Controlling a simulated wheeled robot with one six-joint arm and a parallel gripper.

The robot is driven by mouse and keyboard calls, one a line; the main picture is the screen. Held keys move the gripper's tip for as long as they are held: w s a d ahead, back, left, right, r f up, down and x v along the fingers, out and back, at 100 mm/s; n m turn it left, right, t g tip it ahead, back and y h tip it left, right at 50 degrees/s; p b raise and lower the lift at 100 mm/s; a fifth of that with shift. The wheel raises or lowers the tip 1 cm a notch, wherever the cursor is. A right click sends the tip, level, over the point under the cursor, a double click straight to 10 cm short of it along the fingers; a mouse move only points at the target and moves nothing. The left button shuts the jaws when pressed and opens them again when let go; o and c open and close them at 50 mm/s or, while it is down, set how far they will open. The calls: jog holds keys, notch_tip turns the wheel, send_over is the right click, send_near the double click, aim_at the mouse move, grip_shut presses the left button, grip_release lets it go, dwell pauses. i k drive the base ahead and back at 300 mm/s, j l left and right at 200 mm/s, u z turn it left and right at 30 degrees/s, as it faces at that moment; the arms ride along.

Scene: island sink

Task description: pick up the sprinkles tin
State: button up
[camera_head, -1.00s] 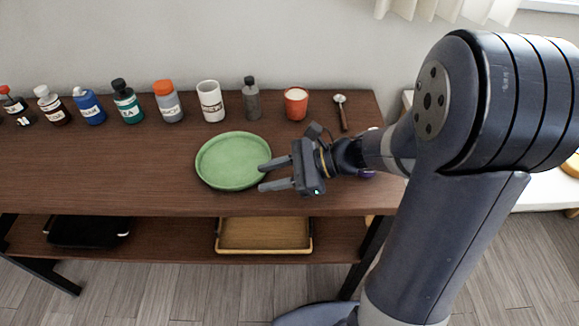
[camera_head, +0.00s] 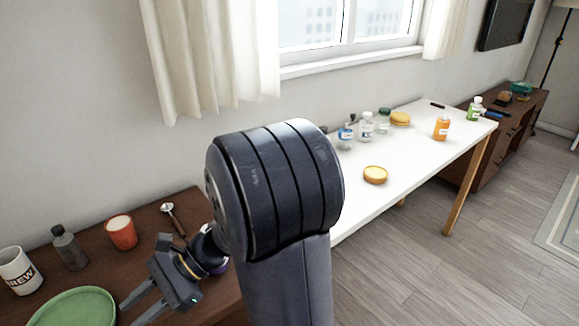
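I cannot pick out a sprinkles tin for certain, as the labels on the far containers are too small to read. My gripper (camera_head: 128,312) is at the lower left, over the brown table. Its two fingers are apart with nothing between them. They point down and left, towards the right side of a green plate (camera_head: 75,308).
The brown table holds a white mug (camera_head: 19,271), grey bottle (camera_head: 69,248), red cup (camera_head: 121,233) and spoon (camera_head: 173,217). A white table (camera_head: 408,150) bears several bottles and jars, an orange bottle (camera_head: 441,129) and a round yellow tart (camera_head: 375,175). A brown cabinet (camera_head: 505,140) stands beyond.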

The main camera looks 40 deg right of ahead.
aim_at(441, 128)
jog(key=k+z, duration=0.1)
jog(key=z, duration=0.7)
jog(key=i+z, duration=0.1)
jog(key=z, duration=1.5)
